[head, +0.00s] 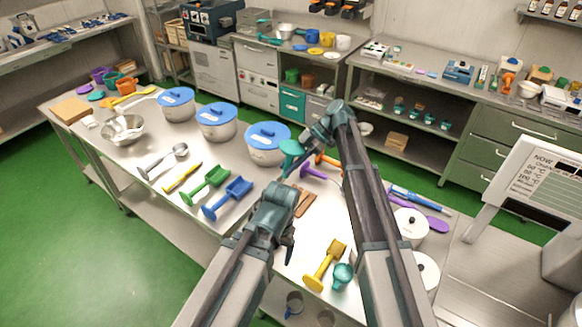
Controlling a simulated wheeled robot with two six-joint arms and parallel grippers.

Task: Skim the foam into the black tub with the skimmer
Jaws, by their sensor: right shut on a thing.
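My right arm reaches up and over the table, and its gripper (305,146) is shut on a teal tool (290,148) with a round, flared head. The tool is held above the table, just right of the rightmost blue-lidded pot; I cannot tell whether it is the skimmer. My left gripper (287,232) is low over the front of the table, near a brown board; its fingers are too unclear to show whether they are open. I cannot make out the foam or a black tub for certain. My arms hide part of the table's right side.
Three blue-lidded pots (216,120) stand along the back. Green (206,186) and blue (228,197) scoops lie at the front. A metal bowl (122,130) is at left. White lidded pots (411,226) stand at right. A yellow scoop (325,266) lies near the front.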

